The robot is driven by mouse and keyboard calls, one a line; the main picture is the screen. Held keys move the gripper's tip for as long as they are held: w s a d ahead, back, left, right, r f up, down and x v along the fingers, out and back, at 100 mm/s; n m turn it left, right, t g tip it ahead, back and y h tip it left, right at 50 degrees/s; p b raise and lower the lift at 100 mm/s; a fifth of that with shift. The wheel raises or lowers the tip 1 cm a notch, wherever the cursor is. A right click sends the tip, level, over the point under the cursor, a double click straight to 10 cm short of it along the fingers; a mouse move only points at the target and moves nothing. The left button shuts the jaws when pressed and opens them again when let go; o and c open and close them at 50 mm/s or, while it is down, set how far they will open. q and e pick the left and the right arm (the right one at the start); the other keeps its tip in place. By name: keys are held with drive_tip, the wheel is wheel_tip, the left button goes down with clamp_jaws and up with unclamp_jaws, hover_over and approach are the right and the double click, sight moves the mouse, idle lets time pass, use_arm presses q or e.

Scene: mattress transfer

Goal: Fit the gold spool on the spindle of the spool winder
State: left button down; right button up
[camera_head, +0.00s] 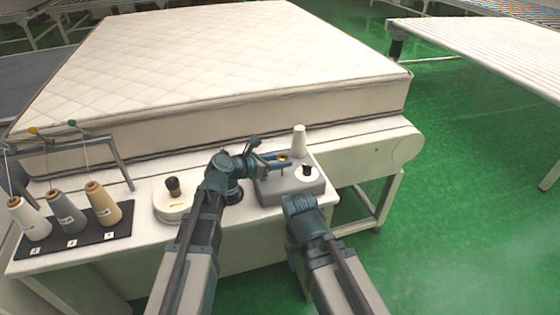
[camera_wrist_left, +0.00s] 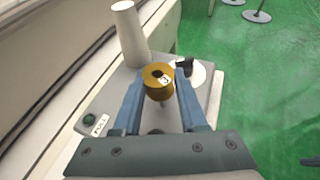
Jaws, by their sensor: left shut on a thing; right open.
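The gold spool (camera_wrist_left: 157,77) is a short cylinder with a dark hole and a small white label on top. My left gripper (camera_wrist_left: 160,88) is shut on it, one blue finger on each side. The spool also shows small in the head view (camera_head: 283,157), over the grey spool winder (camera_head: 272,196). A short grey post shows below the spool in the left wrist view, but I cannot tell whether it is the spindle or whether the spool is around it. My right gripper (camera_head: 298,203) is open and empty at the winder's front edge.
A white cone (camera_head: 299,140) stands at the winder's back, and a black knob (camera_head: 306,170) on its right. A round white device (camera_head: 172,206) stands left. Thread cones (camera_head: 65,212) stand on a dark mat at far left. The mattress (camera_head: 230,60) lies behind.

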sight(280, 178)
use_arm(q)
drive_tip(key=shift+f+b, duration=2)
drive_tip(key=shift+f, duration=0.1)
drive_tip(key=shift+c, duration=1.8)
unclamp_jaws()
drive_tip(key=shift+r, duration=0.1)
drive_tip(key=p+v, duration=0.5)
drive_tip(key=v, duration=0.8)
drive_tip(key=shift+s+a, duration=0.25)
drive_tip(key=shift+r, duration=0.1)
